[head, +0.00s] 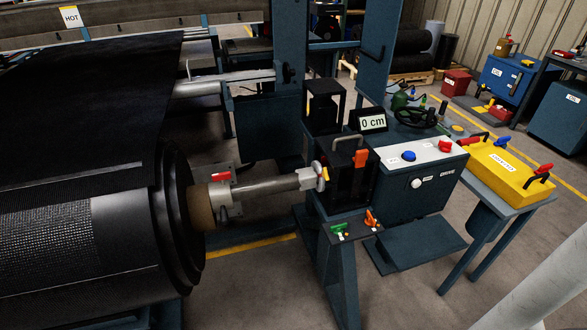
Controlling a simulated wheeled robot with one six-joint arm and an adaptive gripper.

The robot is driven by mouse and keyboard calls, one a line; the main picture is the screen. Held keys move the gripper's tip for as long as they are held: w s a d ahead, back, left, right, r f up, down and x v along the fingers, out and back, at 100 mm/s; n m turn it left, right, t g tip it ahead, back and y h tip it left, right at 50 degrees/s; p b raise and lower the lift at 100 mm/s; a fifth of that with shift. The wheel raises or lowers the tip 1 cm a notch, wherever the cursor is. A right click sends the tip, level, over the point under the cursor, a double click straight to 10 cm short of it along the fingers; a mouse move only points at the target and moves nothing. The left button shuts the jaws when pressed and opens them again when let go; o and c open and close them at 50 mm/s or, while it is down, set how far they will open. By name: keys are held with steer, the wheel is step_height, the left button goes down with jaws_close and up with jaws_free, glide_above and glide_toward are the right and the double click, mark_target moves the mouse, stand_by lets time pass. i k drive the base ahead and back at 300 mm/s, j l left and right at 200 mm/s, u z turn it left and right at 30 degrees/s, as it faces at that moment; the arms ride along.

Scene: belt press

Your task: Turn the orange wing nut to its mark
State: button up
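A small orange winged piece (371,218), which looks like the wing nut, sits on the dark top plate of a stand (346,262) at the lower centre. A small pale patch shows beside it, too small to read. A similar green piece (339,230) is on the same plate, just to its left, with its own pale patch. My gripper is not in view. A pale grey cylinder at the lower right looks like a link of my arm, well to the right of the stand.
A dark box with an orange block (361,158) stands right behind the plate. A shaft (265,187) runs left from there to the large belt roll (125,250). A control cabinet (425,180) and a yellow box (510,170) stand to the right. Floor in front right is clear.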

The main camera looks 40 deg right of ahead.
mark_target(369, 221)
steer(key=z, duration=1.2)
